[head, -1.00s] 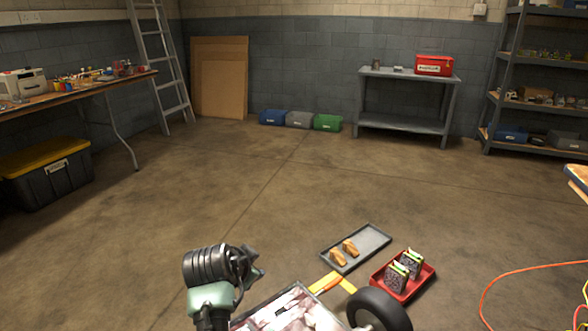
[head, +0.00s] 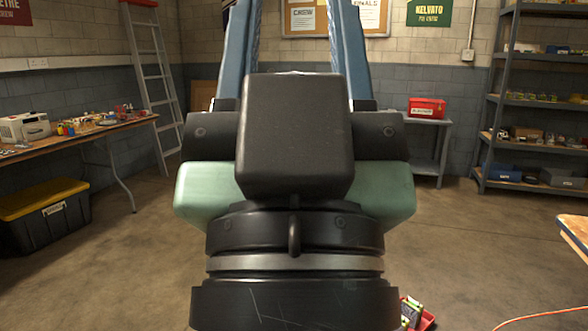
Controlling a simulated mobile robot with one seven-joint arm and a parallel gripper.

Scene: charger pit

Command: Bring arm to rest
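My arm stands upright and very close to the head camera, filling the middle of the view. Its dark rounded housing, pale green link and black ringed joint hide much of the room. My gripper (head: 294,40) is at the top, with two blue fingers pointing up and away. The fingers are well apart, and the wall board shows between them. Their tips run to the top edge of the picture, and I see nothing held.
A workbench (head: 75,145) and a black box with a yellow lid (head: 45,228) stand left. A ladder (head: 150,80) leans behind. A red box (head: 427,107) sits on a grey table. Shelves (head: 495,110) and a table corner (head: 575,228) are right. Part of a red tray (head: 420,314) shows below.

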